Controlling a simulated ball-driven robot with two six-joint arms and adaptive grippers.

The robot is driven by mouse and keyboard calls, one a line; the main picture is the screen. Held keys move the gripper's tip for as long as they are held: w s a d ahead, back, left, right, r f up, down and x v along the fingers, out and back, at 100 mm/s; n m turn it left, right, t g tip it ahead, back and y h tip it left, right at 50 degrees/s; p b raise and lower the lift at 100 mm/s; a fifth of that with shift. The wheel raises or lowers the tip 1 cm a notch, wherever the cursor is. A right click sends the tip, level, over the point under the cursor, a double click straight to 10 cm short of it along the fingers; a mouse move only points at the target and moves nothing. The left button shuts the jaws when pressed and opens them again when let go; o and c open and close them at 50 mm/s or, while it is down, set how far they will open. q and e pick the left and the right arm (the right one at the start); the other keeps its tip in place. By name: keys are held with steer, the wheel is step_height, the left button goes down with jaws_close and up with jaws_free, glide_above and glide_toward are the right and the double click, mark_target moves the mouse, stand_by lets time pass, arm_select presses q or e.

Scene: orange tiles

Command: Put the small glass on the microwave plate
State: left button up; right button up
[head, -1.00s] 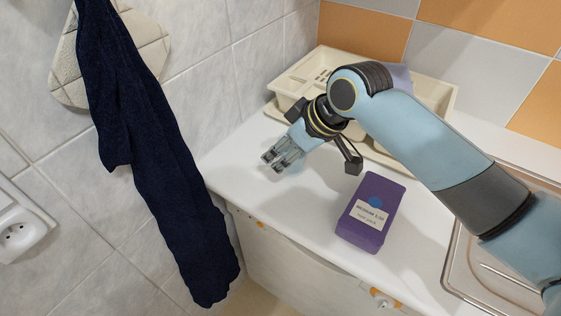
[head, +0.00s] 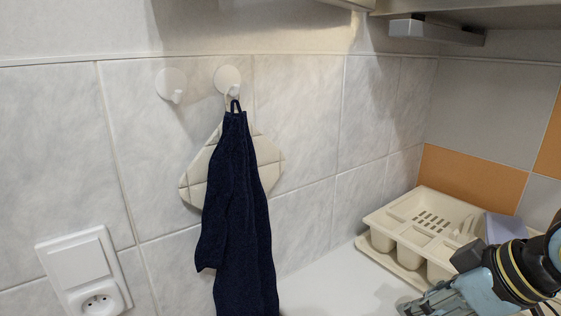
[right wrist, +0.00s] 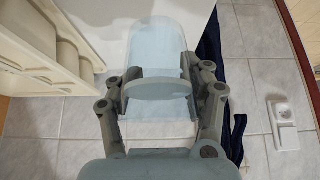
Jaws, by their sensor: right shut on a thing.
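In the right wrist view, the small glass (right wrist: 157,58) is clear with a pale blue tint and lies between the fingers of my right gripper (right wrist: 163,95). The gripper is shut on its sides. In the head view, my right gripper (head: 425,302) is at the lower right edge, in front of the dish rack, partly cut off by the frame; the glass is hard to make out there. The microwave plate is in neither view. My left gripper is not in view.
A cream dish rack (head: 385,240) stands on the white counter (head: 335,290) in the corner. A dark blue towel (head: 235,220) and a beige pot holder (head: 268,160) hang from a wall hook. A cabinet underside (head: 480,15) overhangs at upper right. A socket (head: 98,300) is on the wall.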

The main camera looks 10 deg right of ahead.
steer(key=w+a+r+n+g+y+b, duration=0.2)
steer(key=w+a+n+b, duration=0.4)
steer(key=b, duration=0.7)
steer(key=shift+w+a+r+y, duration=0.3)
steer(key=shift+w+a+r, duration=0.3)
steer(key=shift+w+a, duration=0.35)
steer(key=shift+d, duration=0.1)
